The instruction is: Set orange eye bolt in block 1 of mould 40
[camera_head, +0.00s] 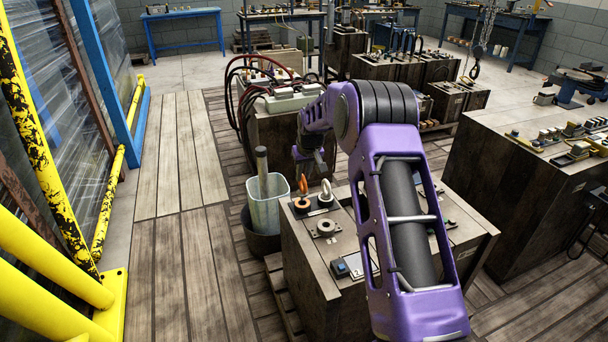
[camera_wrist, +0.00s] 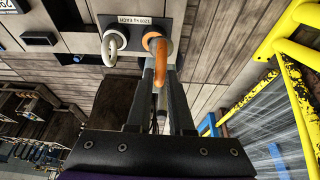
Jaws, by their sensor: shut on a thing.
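A small label with upside-down print sits by both bolts. In the head view my gripper (camera_head: 311,165) is small and dark above the bolts. No mould number is readable.
A round ring (camera_head: 325,228) and a blue item (camera_head: 340,268) are on the block's top; my arm hides part of it. A pale bin (camera_head: 268,208) with a rod stands close at left. Another machine with red hoses (camera_head: 262,62) stands behind. Wood floor at left is clear.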

